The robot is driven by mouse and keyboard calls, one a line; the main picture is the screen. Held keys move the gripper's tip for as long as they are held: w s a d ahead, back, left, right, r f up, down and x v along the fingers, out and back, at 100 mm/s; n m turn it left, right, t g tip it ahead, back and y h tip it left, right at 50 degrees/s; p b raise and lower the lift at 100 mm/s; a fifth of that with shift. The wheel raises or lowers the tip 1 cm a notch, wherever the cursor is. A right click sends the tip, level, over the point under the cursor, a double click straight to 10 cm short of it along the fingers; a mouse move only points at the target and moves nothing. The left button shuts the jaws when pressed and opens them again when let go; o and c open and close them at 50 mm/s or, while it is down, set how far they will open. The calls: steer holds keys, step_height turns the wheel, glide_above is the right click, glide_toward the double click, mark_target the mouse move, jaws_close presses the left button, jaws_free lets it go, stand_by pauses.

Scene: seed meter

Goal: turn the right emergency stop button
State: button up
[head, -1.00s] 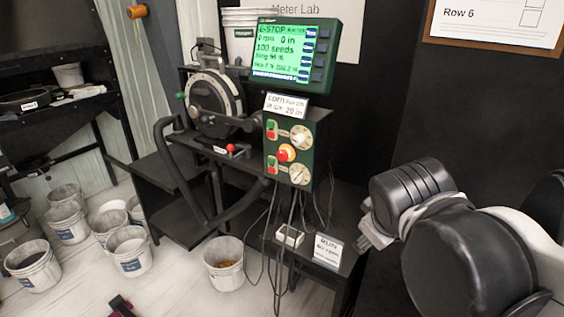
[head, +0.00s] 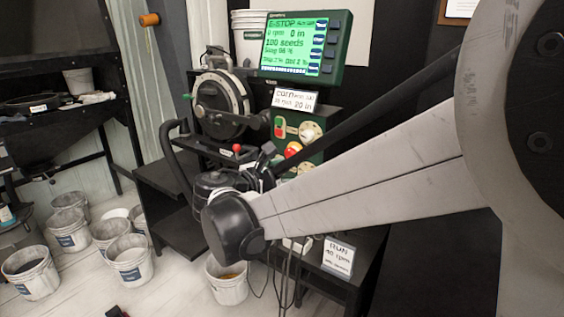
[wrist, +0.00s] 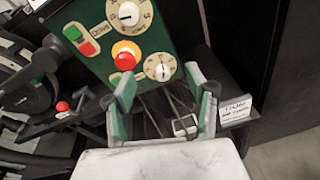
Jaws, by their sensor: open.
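The red emergency stop button (wrist: 125,60) with its yellow-orange collar sits on the green control panel (wrist: 90,18) between two round dials. In the head view the button (head: 293,149) shows just above my arm, and the lower part of the panel is hidden. My gripper (wrist: 166,92) is open and empty in the wrist view. Its fingers are spread, below and to the right of the button; the left fingertip appears close to the button's lower edge. I cannot tell whether they touch. A second, smaller red knob (head: 236,148) is on the machine left of the panel.
A green-framed screen (head: 300,48) reading E-STOP stands above the panel. Cables hang below the panel. A "RUN" card (head: 338,258) stands on the black stand. Several white buckets (head: 130,262) are on the floor at left.

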steer(key=w+a+f+n+t+b, duration=0.1)
steer(key=a+n+t, duration=0.15)
steer(key=a, duration=0.45)
steer(key=shift+n+h, duration=0.4)
steer(key=shift+n, duration=0.05)
steer(key=b+x, duration=0.1)
steer(key=x, duration=0.3)
steer(key=b+x, duration=0.1)
steer(key=x, duration=0.4)
steer(key=b+x, duration=0.1)
steer(key=x, duration=0.4)
steer(key=shift+f, duration=0.25)
